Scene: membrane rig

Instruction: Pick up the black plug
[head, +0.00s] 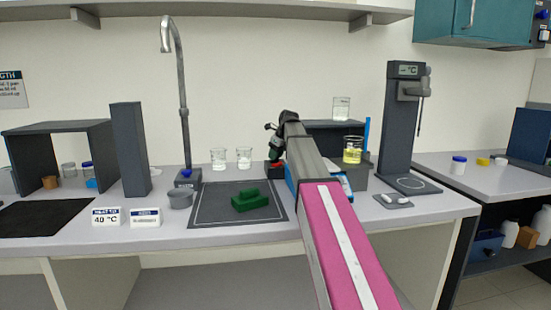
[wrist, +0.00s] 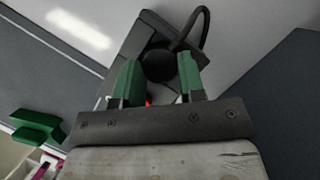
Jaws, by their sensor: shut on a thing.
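The black plug (wrist: 159,66) is a round dark piece between my gripper's two green fingers in the wrist view. A black cord (wrist: 203,22) curves up from beside it. My gripper (wrist: 157,72) is shut on the plug. The plug is over or against a dark grey box-like unit (wrist: 146,28); I cannot tell whether it is still seated there. In the head view my gripper (head: 274,150) is at the back of the bench, above a small black and red piece (head: 275,168). My arm hides much of that area, and the plug is not clear there.
A green stepped block (head: 250,201) lies on the dark mat (head: 215,214) left of my arm. Two glass beakers (head: 231,158) stand behind the mat. A beaker of yellow liquid (head: 352,150) and a tall grey stand (head: 399,125) are to the right. A tap (head: 182,90) rises at left.

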